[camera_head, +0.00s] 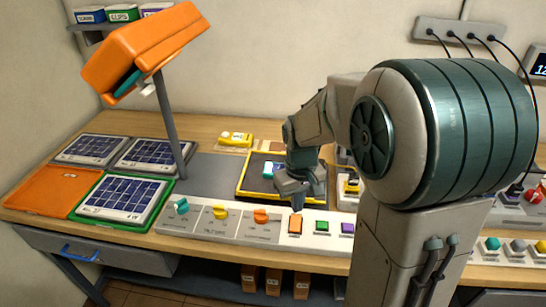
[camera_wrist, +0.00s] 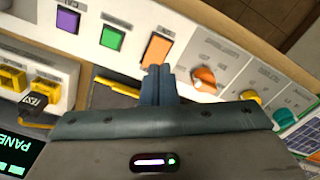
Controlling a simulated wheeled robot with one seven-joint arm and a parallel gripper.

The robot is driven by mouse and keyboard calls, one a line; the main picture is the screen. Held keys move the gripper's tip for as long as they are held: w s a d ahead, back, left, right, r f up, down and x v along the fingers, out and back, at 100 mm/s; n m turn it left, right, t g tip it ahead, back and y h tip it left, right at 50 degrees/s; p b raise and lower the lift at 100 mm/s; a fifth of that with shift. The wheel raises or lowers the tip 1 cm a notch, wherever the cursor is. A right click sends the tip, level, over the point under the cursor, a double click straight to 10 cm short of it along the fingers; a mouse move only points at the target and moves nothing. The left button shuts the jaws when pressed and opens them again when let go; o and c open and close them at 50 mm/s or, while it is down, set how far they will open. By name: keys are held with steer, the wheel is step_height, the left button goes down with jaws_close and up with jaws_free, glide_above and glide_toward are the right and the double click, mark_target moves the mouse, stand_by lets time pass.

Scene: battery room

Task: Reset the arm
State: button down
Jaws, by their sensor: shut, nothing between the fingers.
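My gripper (camera_head: 297,203) is shut and empty. In the head view it points down just behind the orange button (camera_head: 295,224) on the front panel strip. In the wrist view the closed fingers (camera_wrist: 158,72) end close to the lower edge of the orange button (camera_wrist: 157,49); I cannot tell whether they touch it. A green button (camera_head: 321,227) and a purple button (camera_head: 347,228) sit to its right. My arm hides part of the bench on the right.
Teal, yellow and orange knobs (camera_head: 261,215) line the panel to the left. A yellow-rimmed black tray (camera_head: 243,187) lies behind my gripper. An orange lamp head (camera_head: 140,48) on a post stands left, above solar panels (camera_head: 124,198). Cables hang from a wall strip at right.

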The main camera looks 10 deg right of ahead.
steer(key=s+r+m+t, duration=0.1)
steer(key=s+r, duration=0.2)
steer(key=s, duration=0.4)
steer(key=s+r+m+t, duration=0.1)
steer(key=s+r+t, duration=0.1)
steer(key=s+r, duration=0.2)
steer(key=s, duration=0.3)
steer(key=shift+s, duration=0.2)
steer(key=shift+a, duration=0.2)
